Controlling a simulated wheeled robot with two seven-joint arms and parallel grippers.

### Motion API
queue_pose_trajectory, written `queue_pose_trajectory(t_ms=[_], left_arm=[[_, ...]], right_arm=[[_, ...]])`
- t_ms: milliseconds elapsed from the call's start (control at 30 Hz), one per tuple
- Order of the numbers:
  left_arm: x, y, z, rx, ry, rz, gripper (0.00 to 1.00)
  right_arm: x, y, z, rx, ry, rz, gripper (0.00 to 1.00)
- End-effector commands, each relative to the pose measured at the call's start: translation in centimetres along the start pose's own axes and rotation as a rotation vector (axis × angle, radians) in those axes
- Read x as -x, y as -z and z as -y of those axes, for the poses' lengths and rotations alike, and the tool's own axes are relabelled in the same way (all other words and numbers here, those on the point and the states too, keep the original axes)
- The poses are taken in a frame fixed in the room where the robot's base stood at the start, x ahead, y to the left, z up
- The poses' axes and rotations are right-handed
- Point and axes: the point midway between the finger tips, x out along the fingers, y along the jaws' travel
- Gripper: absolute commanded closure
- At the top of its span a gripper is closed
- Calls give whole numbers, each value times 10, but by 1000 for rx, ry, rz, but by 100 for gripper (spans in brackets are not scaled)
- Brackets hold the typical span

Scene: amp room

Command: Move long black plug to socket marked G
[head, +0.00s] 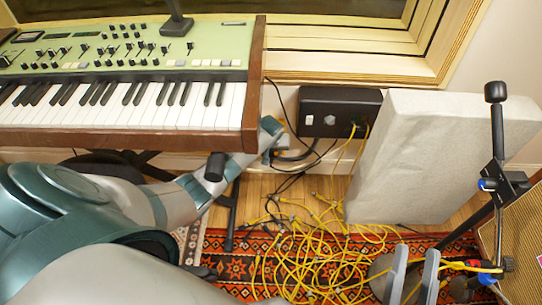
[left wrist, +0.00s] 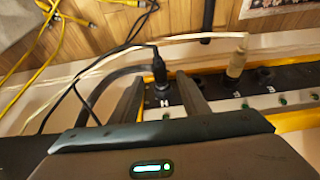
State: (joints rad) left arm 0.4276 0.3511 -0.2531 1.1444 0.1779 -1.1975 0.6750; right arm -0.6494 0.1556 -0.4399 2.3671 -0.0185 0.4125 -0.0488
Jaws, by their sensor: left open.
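A black plug (left wrist: 159,72) with a black cable stands in the socket panel (left wrist: 218,92), between my left gripper's two fingers. My left gripper (left wrist: 161,95) is open around it; contact cannot be told. The mark beside this plug looks like H. Other marks on the panel are too small to read surely. A beige plug (left wrist: 236,62) sits further right, and an empty socket (left wrist: 265,75) shows beside it. In the head view, my left gripper (head: 272,148) is beyond the keyboard's right end, partly hidden.
The green keyboard (head: 120,95) fills the upper left. A black wall box (head: 340,110) and a pale grey slab (head: 440,150) stand behind. Tangled yellow cables (head: 320,250) cover the patterned rug. A black stand (head: 497,140) rises at right.

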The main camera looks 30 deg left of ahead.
Motion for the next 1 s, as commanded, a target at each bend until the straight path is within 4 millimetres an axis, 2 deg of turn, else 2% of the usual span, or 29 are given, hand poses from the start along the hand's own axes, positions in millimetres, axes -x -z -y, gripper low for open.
queue_pose_trajectory(t_ms=[33, 233, 667, 833, 900, 933, 1000], left_arm=[[-9, -1, 0, 0, 1, 1, 59], [-24, 0, 0, -1, 0, 0, 59], [-28, 0, 0, -1, 0, 0, 59], [-28, 0, 0, -1, 0, 0, 97], [-28, 0, 0, -1, 0, 0, 100], [-28, 0, 0, -1, 0, 0, 86], [-28, 0, 0, -1, 0, 0, 100]], right_arm=[[-3, 3, -4, 10, 0, -38, 69], [-13, 20, -13, 29, -1, -140, 69], [-16, 27, -16, 36, -1, -175, 69], [-16, 26, -16, 36, -2, -174, 69], [-16, 26, -16, 36, -2, -173, 69], [-16, 26, -16, 36, -2, -173, 69], [-16, 26, -16, 36, -2, -173, 69]])
